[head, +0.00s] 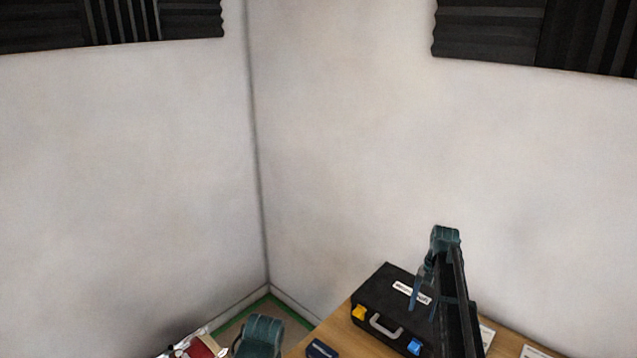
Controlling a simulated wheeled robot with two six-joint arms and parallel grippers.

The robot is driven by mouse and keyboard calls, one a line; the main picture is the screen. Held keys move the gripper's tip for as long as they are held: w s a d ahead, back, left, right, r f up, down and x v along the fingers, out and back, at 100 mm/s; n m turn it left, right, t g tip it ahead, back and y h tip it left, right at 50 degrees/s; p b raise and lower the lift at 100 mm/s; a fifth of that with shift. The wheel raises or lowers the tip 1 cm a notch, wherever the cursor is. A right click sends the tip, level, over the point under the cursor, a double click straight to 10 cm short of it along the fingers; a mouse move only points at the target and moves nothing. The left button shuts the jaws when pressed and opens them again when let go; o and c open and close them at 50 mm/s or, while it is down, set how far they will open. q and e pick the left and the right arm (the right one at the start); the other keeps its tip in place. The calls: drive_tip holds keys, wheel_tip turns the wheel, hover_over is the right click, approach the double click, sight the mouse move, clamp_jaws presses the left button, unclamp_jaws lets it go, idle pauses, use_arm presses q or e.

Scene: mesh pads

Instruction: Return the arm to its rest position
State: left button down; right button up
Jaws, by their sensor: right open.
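My right arm (455,300) rises from the bottom edge right of centre, over the wooden table. It bends at a teal joint near the top. My right gripper (416,296) hangs on the left side of this arm, small and partly merged with it, in front of the black case. It is open, and I see nothing held in it. My left gripper does not show clearly anywhere in the head view.
A black case (372,294) with a grey handle lies on the wooden table (338,325). A dark blue box (321,349) sits left of it, white cards (534,352) right. A teal shape (259,337) and red item (201,347) are lower left. Walls meet behind.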

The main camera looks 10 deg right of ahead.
drive_tip(key=s+a+f+n+h+b, duration=0.1)
drive_tip(key=s+a+n, duration=0.3)
drive_tip(key=a, duration=0.7)
drive_tip(key=s+a+f+n+t+h+b, duration=0.1)
drive_tip(key=s+a+f+n+b, duration=0.1)
drive_tip(key=s+a+n, duration=0.3)
drive_tip(key=s+a+f+n+h+b, duration=0.1)
drive_tip(key=s+a+f+n+b, duration=0.1)
drive_tip(key=s+a, duration=0.9)
drive_tip(key=a+f+n, duration=0.1)
drive_tip(key=a+n, duration=0.1)
drive_tip(key=a, duration=0.4)
drive_tip(key=shift+a+t, duration=0.15)
drive_tip(key=shift+t, duration=0.15)
drive_tip(key=shift+f, duration=0.1)
